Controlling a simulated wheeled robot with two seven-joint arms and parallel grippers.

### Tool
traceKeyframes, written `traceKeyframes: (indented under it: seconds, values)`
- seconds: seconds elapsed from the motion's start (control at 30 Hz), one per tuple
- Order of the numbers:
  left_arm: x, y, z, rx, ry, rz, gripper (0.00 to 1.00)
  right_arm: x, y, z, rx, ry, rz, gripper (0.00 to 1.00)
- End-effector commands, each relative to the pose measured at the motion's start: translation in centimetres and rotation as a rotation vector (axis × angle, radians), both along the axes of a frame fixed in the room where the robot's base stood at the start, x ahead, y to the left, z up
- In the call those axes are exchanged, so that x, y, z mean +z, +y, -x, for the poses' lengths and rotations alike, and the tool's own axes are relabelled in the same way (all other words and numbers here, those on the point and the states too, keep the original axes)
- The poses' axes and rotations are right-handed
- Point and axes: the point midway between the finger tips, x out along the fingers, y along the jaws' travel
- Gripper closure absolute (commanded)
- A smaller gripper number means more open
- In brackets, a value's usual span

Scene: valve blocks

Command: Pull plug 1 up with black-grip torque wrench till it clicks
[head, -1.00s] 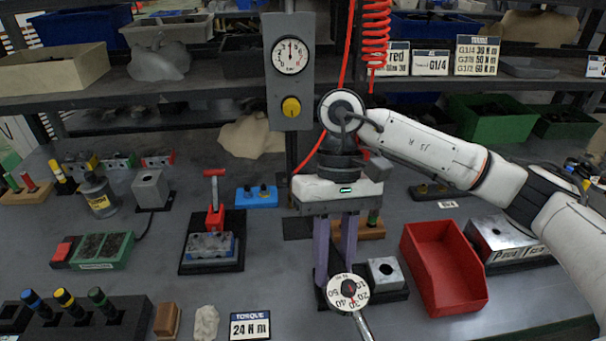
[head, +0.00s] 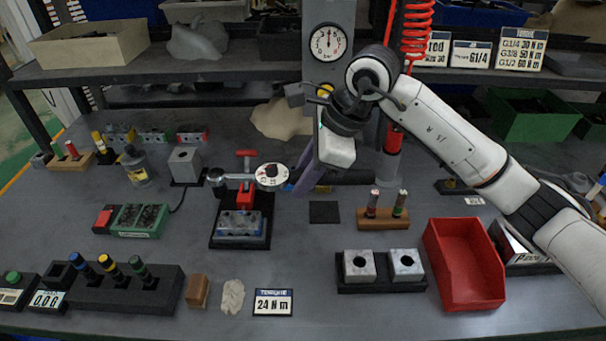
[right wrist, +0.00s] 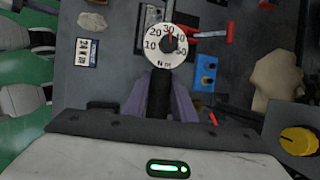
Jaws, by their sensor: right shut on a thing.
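My right gripper (head: 306,166) is shut on the black grip of the torque wrench (right wrist: 158,92), whose purple-fingered hold shows in the right wrist view (right wrist: 160,100). The wrench's white dial (head: 271,177) is in front of the fingers, and its shaft points left to a dark head (head: 217,178). The wrench lies roughly level above the back of the red clamp (head: 246,195). A grey-blue valve block (head: 240,224) sits in this clamp on a black base. The wrench head appears up and left of the block, apart from it. I cannot make out which plug is plug 1. My left gripper is not in view.
A card reading 24 N m (head: 273,302) stands at the front. A black rack (head: 120,290) with coloured-grip tools is front left. Two grey holed cubes (head: 382,266) and a red bin (head: 464,265) are to the right. The bench between clamp and cubes is fairly clear.

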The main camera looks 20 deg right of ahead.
Motion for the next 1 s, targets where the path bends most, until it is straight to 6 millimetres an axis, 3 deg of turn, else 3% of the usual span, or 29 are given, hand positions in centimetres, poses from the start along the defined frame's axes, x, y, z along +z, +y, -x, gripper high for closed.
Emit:
traceKeyframes:
  seconds: [0.47,0.8,1.0]
  values:
    - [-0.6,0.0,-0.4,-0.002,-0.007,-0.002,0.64,0.1,-0.2,0.0,0.007,-0.013,-0.009,1.0]
    - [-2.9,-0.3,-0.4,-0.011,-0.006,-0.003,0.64,-3.0,-0.2,0.1,0.008,-0.011,-0.01,1.0]
    - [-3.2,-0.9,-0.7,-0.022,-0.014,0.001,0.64,-4.3,-0.2,0.1,0.008,-0.012,-0.011,1.0]
